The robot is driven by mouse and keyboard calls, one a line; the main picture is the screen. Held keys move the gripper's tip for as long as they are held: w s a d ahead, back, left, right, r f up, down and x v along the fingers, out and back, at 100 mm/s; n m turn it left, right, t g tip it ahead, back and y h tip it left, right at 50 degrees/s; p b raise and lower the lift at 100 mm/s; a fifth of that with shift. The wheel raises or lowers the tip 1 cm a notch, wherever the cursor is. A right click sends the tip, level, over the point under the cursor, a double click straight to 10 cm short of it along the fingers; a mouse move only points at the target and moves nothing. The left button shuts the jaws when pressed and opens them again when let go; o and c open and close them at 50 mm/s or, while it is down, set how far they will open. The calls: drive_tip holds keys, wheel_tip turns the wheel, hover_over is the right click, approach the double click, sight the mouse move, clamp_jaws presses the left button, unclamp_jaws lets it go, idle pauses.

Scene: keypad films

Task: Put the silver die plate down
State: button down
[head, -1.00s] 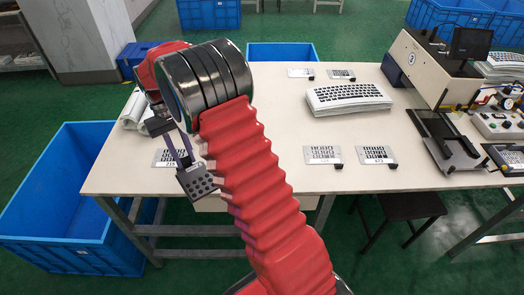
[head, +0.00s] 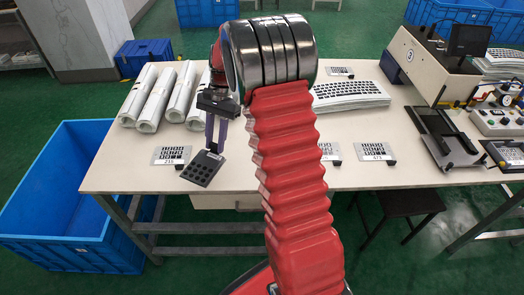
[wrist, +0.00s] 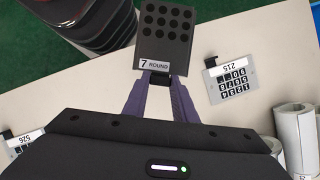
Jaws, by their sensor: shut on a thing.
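My gripper (head: 215,149) points down near the front left of the table and is shut on a die plate (head: 202,169). The plate looks dark grey rather than silver, with rows of round holes. In the wrist view the die plate (wrist: 166,35) carries a white label reading "7 ROUND". My gripper (wrist: 160,80) has its purple fingers closed on the small tab at the plate's labelled end. The plate hangs tilted at the table's front edge. I cannot tell its exact height above the table.
A keypad plate marked 215 (head: 171,155) lies just left of the held plate. Several white rolls (head: 158,97) lie behind it. Another keypad plate (head: 374,151), a white keyboard-like stack (head: 349,95) and a machine (head: 447,137) are to the right. A blue bin (head: 70,200) stands left.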

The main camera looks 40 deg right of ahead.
drive_tip(key=s+d+r+m+t+h, duration=0.1)
drive_tip(key=s+d+m+t+h, duration=0.1)
drive_tip(key=s+d+m, duration=0.4)
drive_tip(key=s+d+r+m+t+h, duration=0.1)
drive_tip(key=s+d+m+t, duration=0.3)
drive_tip(key=d+m, duration=0.9)
drive_tip(key=s+m+h, duration=0.1)
drive_tip(key=s+m, duration=0.2)
drive_tip(key=m, duration=0.4)
drive_tip(key=shift+d+r+t+h, duration=0.2)
drive_tip(key=shift+t+h, duration=0.1)
drive_tip(key=shift+h, duration=0.1)
drive_tip(key=shift+f, duration=3.15)
drive_tip(key=shift+f, duration=1.9)
